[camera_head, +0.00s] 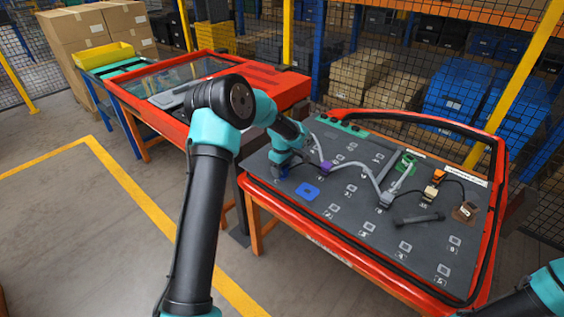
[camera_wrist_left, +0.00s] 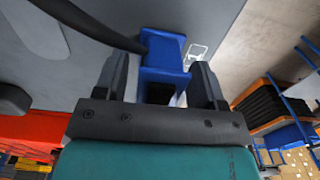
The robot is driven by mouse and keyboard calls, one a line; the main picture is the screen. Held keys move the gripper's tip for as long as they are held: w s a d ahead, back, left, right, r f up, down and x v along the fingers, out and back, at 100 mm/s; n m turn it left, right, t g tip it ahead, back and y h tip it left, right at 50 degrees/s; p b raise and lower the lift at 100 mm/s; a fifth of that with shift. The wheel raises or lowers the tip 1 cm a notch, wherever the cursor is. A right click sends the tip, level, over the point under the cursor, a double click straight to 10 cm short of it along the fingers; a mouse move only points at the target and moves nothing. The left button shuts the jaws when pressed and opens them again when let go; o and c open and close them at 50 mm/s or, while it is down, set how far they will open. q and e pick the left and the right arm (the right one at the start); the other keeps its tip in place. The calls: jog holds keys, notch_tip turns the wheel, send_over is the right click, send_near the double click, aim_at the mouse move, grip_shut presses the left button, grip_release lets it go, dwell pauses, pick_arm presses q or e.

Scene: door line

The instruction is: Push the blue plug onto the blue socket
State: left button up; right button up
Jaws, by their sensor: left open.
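The blue plug (camera_wrist_left: 163,55) sits between the two fingers of my left gripper (camera_wrist_left: 162,82) in the left wrist view, with a dark cable running from it to the upper left. The fingers are open around the plug; whether either touches it is unclear. In the head view my left gripper (camera_head: 282,165) is low over the left end of the grey door panel. The blue socket (camera_head: 307,191) is a flat blue square on the panel, just right of and nearer than the gripper. My right gripper is out of view; only part of the right arm shows at lower right.
The grey panel (camera_head: 335,228) lies in a red door frame (camera_head: 490,215). A grey cable harness crosses it, with a purple plug (camera_head: 325,166), a green part (camera_head: 405,162), an orange plug (camera_head: 439,176) and a brown socket (camera_head: 465,210). A loose dark bar (camera_head: 420,219) lies at right.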

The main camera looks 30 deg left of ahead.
pick_arm(q)
jog(key=shift+f, duration=0.15)
grip_shut()
dwell(0.9)
jog(key=shift+r, duration=0.4)
dwell(0.3)
jog(key=c, duration=0.6)
grip_release()
grip_shut()
